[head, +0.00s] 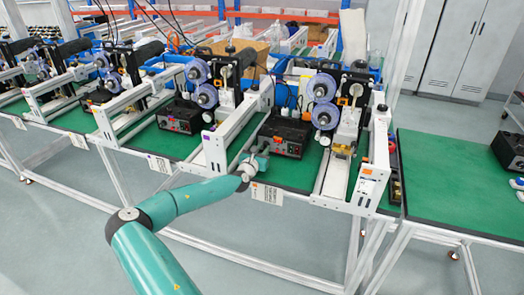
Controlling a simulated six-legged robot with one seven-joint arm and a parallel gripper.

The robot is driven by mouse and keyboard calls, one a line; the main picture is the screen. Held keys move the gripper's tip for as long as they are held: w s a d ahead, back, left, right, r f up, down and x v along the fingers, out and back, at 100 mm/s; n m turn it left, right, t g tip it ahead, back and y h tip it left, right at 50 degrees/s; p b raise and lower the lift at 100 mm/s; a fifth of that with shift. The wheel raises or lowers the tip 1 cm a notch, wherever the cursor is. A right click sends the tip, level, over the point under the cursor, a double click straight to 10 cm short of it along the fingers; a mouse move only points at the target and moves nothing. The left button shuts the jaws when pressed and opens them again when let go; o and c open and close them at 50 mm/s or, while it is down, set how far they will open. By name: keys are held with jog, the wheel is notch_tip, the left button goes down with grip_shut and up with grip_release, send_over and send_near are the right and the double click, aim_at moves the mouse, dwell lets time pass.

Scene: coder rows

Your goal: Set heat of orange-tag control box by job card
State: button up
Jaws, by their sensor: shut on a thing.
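The black control box (286,132) with a small orange tag on its front stands on the green bench top, right of centre. Dark knobs and small switches show on the right part of its front. A white job card (267,194) with an orange mark hangs at the bench's front edge below it; its print is too small to read. My gripper (264,152) is at the left end of the box's front face, shut on what seems to be a knob there. The jaws and my wrist hide that knob, so its setting cannot be read.
Another black control box (181,117) stands on the bench to the left, with its own card (160,165). White frames (216,148) rise close left of my gripper, and another with an orange label (368,170) stands to the right. The right bench (440,180) is largely clear.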

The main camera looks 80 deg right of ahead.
jog(key=m, duration=0.4)
jog(key=shift+r+m, duration=0.1)
jog(key=shift+m, duration=0.2)
dwell(0.5)
jog(key=o, duration=1)
jog(key=a, duration=0.4)
jog(key=w+a, duration=0.1)
jog(key=a, duration=0.8)
jog(key=shift+w+a+r, duration=0.2)
jog(key=shift+w+a, duration=0.1)
jog(key=shift+w, duration=0.1)
